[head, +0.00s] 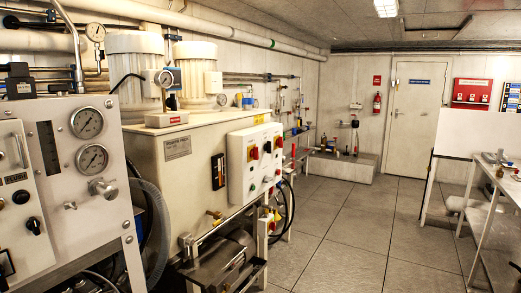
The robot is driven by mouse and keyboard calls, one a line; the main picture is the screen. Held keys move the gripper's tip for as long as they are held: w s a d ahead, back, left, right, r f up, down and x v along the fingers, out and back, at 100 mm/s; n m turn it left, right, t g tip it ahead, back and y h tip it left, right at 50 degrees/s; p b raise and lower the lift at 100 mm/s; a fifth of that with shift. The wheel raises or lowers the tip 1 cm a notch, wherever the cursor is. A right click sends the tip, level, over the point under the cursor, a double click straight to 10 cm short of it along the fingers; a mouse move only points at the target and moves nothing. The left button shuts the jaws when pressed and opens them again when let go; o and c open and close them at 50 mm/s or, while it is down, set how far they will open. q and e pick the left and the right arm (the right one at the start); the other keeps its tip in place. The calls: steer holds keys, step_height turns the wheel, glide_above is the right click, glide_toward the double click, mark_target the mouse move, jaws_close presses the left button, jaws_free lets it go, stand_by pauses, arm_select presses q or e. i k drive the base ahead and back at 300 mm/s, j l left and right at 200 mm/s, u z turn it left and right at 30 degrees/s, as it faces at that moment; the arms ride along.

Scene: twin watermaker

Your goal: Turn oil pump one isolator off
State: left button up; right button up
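A white control box (254,158) is mounted on the side of the large cream tank unit in the middle of the head view. Its front carries red-and-yellow rotary switches, one at the left (253,153) and one further right (278,142), with small buttons and lamps around them. The labels are too small to read, so I cannot tell which switch is the oil pump one isolator or which way each is set. Neither of my grippers shows in the head view.
A grey panel with gauges (91,157) and a hose stands at the near left. The tank (178,150) carries two white motors. A white table (490,185) stands at the right. The tiled floor (350,235) between them is clear, reaching toward a closed door (411,115).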

mark_target(254, 153)
steer(key=i+l, duration=0.35)
steer(key=i+l+u, duration=0.1)
steer(key=i+l, duration=0.2)
steer(key=l, duration=0.15)
steer(key=i+l, duration=0.35)
steer(key=i+l+u, duration=0.1)
steer(key=i+l, duration=0.2)
steer(key=l, duration=0.25)
